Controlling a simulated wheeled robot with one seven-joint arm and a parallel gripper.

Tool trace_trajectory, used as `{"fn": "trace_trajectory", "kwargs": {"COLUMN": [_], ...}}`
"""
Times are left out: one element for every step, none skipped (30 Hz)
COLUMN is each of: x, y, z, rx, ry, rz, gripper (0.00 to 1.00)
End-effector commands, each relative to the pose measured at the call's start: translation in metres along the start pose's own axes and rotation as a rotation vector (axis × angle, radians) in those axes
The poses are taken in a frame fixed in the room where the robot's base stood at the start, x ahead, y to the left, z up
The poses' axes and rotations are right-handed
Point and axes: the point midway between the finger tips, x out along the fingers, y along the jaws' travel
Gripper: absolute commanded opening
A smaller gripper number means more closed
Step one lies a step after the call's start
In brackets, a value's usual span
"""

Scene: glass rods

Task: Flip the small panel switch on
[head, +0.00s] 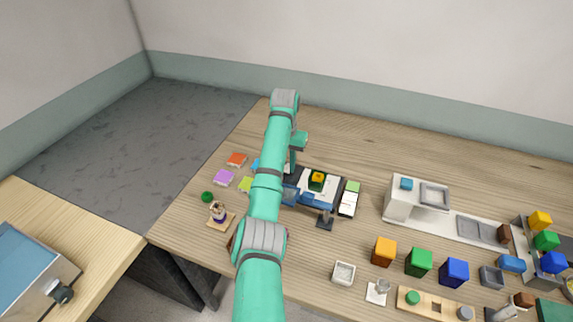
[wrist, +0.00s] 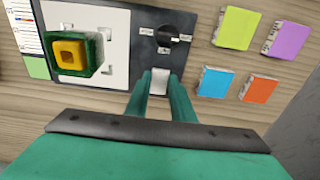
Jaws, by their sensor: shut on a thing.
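The small panel switch (wrist: 158,82) shows in the wrist view as a small pale piece at the lower edge of the dark panel (wrist: 143,45). My gripper (wrist: 160,76) is shut on it, with one green finger on each side. The fingers hide the sides of the switch, and I cannot tell whether it is on or off. A black rotary knob (wrist: 175,38) sits on the same panel just above. In the head view my arm hides the switch and most of the gripper.
A green block with a yellow top (wrist: 75,50) stands on a white plate (wrist: 112,70) beside the panel. Lime (wrist: 237,27), purple (wrist: 287,38), blue (wrist: 215,82) and orange (wrist: 258,89) pads lie nearby. A blue tool-like object (head: 310,200) lies close to my arm.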

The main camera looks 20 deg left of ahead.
Motion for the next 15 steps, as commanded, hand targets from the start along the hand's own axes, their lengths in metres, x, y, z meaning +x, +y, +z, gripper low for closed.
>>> {"fn": "trace_trajectory", "kwargs": {"x": [-0.0008, -0.0009, -0.0010, -0.0010, -0.0010, -0.0010, -0.0011, -0.0011, -0.0011, -0.0011, -0.0012, -0.0011, -0.0011, -0.0010, -0.0010], "y": [-0.0014, -0.0014, -0.0014, -0.0014, -0.0014, -0.0014, -0.0014, -0.0014, -0.0014, -0.0014, -0.0014, -0.0013, -0.0012, -0.0011, -0.0010], "z": [-0.0009, -0.0009, -0.0009, -0.0009, -0.0009, -0.0009, -0.0009, -0.0009, -0.0009, -0.0009, -0.0010, -0.0009, -0.0008, -0.0007, -0.0007], "rx": [-0.002, -0.002, -0.002, -0.002, -0.002, -0.002, -0.002, -0.002, -0.002, -0.002, -0.002, -0.002, -0.002, -0.002, -0.001], "ry": [0.000, 0.000, -0.001, -0.001, -0.001, 0.000, 0.000, 0.000, 0.000, 0.000, 0.001, 0.000, 0.000, 0.000, -0.001], "rz": [-0.003, -0.003, -0.003, -0.003, -0.003, -0.003, -0.003, -0.003, -0.003, -0.003, -0.003, -0.003, -0.002, -0.002, -0.002], "gripper": [0.00, 0.00, 0.00, 0.00, 0.00, 0.00, 0.00, 0.00, 0.00, 0.24, 0.31, 0.41, 0.41, 0.41, 0.41]}}
